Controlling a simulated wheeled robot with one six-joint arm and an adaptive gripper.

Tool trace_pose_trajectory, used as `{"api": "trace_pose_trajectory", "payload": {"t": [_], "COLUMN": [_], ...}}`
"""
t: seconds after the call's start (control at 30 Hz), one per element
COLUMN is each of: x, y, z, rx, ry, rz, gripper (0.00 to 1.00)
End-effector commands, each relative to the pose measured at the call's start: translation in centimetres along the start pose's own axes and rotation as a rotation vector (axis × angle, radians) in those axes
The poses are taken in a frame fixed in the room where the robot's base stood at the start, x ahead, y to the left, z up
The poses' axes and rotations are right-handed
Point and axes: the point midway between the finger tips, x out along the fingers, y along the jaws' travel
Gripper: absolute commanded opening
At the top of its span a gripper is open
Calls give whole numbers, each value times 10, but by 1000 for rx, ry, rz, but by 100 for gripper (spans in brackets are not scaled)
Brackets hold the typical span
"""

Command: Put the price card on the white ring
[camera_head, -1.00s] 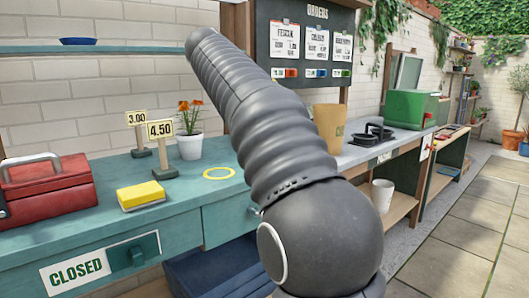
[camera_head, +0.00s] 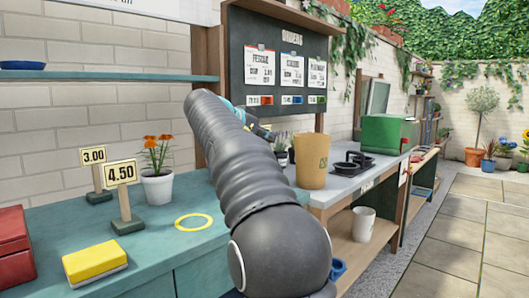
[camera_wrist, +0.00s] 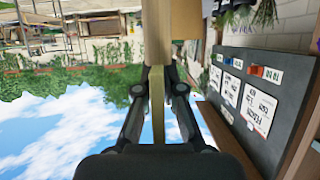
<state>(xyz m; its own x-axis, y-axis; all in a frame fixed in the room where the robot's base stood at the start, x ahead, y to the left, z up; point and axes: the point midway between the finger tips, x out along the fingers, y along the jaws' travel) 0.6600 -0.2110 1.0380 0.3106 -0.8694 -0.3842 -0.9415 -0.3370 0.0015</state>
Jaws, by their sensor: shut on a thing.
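In the wrist view my gripper (camera_wrist: 157,78) is shut on a flat tan piece (camera_wrist: 157,110), which runs between the fingers and widens beyond them. I cannot tell whether it is a price card. In the head view my arm hides most of the gripper. Two price cards stand upright on the teal table: a 3.00 card (camera_head: 93,157) behind and a 4.50 card (camera_head: 121,173) in front, each on a stick with a dark green base. A yellow ring (camera_head: 180,228) lies flat and empty on the table right of them. I see no white ring.
A yellow sponge-like block (camera_head: 95,262) lies front left, beside a red box (camera_head: 14,248). A potted orange flower (camera_head: 157,185) stands behind the ring. A tan cup (camera_head: 312,160) and green box (camera_head: 385,134) are on the grey counter. Table around the ring is clear.

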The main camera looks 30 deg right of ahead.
Motion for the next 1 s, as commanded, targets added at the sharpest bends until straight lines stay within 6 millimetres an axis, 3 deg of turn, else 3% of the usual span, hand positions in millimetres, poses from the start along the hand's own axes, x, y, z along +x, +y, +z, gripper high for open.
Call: {"api": "trace_pose_trajectory", "payload": {"t": [0.23,0.53,0.97,1.0], "x": [12,26,28,28], "y": [-14,-14,-14,-14], "z": [7,40,46,46], "rx": [3,1,2,2], "ry": [2,2,2,1], "rz": [1,1,1,1], "gripper": [0,0,0,12]}}
